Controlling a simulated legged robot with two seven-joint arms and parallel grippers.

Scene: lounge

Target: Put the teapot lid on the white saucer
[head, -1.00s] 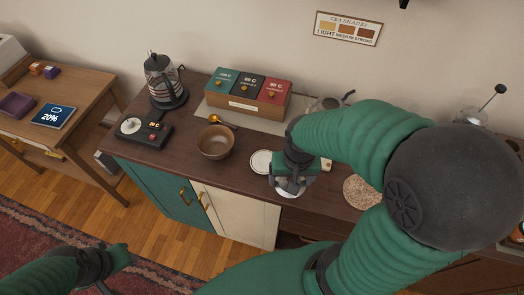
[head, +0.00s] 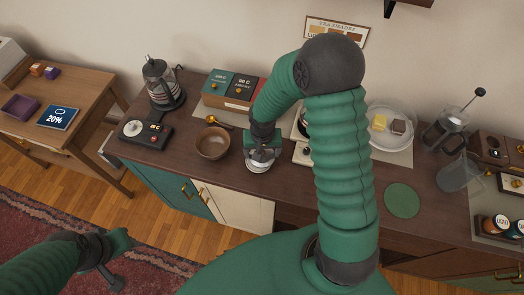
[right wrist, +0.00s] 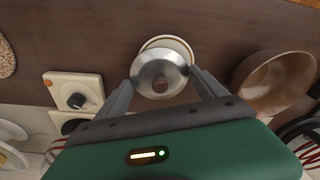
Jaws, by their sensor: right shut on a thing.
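My right gripper (head: 262,158) is over the white saucer on the dark counter. In the right wrist view, its fingers (right wrist: 163,76) are shut on the teapot lid (right wrist: 160,80), a silvery round lid with a dark centre. The white saucer (right wrist: 178,42) shows as a pale rim behind and beneath the lid. In the head view the gripper hides most of both, and a pale rim (head: 260,168) shows below it. Whether the lid touches the saucer cannot be told. My left gripper (head: 116,260) is open and empty at the lower left, over the floor.
A brown bowl (head: 212,143) stands close left of the saucer; it also shows in the right wrist view (right wrist: 275,82). A kettle (head: 162,82), a black scale (head: 146,132) and tea boxes (head: 228,88) stand behind and left. A green round mat (head: 402,200) lies bare at the right.

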